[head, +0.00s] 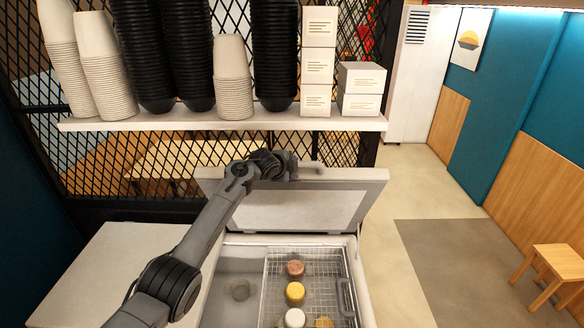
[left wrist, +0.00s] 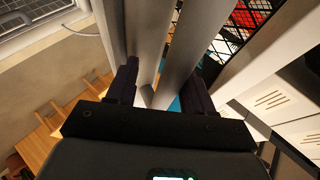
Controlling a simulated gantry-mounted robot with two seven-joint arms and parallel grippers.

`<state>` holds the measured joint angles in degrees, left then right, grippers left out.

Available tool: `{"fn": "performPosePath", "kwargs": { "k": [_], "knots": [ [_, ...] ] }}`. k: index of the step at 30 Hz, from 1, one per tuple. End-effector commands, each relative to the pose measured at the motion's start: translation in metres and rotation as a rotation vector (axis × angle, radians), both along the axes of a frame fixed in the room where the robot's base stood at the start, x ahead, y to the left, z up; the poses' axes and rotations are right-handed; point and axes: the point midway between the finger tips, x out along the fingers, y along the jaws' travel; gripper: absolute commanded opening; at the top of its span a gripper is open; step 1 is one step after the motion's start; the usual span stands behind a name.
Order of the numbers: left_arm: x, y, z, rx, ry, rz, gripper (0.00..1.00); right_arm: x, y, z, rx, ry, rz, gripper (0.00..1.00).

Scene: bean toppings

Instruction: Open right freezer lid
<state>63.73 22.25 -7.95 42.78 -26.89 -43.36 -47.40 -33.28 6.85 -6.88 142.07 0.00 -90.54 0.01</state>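The freezer lid (head: 375,188) stands raised and tilted back over the open freezer (head: 361,275) in the head view. Its pale underside faces me. A grey handle (head: 312,165) shows at the lid's top edge. My left arm reaches across to that edge, with the left gripper (head: 290,168) beside the handle and partly hidden. In the left wrist view its dark fingers (left wrist: 160,85) are spread wide, with grey bars of the lid and handle between or just beyond them. I cannot tell whether they touch. My right gripper is not in view.
A wire basket (head: 345,262) with several tubs, such as a yellow one (head: 295,292), sits inside the freezer. A white shelf (head: 220,122) with stacked cups, bowls and boxes is above the lid. A white counter (head: 100,275) lies left; open floor lies right.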

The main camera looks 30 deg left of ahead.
Motion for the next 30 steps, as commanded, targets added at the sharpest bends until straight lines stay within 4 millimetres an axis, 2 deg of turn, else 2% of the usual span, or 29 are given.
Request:
{"fn": "performPosePath", "kwargs": {
  "k": [14,20,30],
  "knots": [
    [-0.007,-0.001,0.004,-0.001,-0.001,-0.002,0.51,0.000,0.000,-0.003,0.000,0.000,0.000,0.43],
    [-0.024,-0.001,0.015,0.002,-0.003,0.000,0.51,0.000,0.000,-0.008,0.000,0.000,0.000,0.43],
    [-0.067,-0.005,0.043,0.001,-0.004,0.000,0.51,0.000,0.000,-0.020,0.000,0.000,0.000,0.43]
  ]
}}
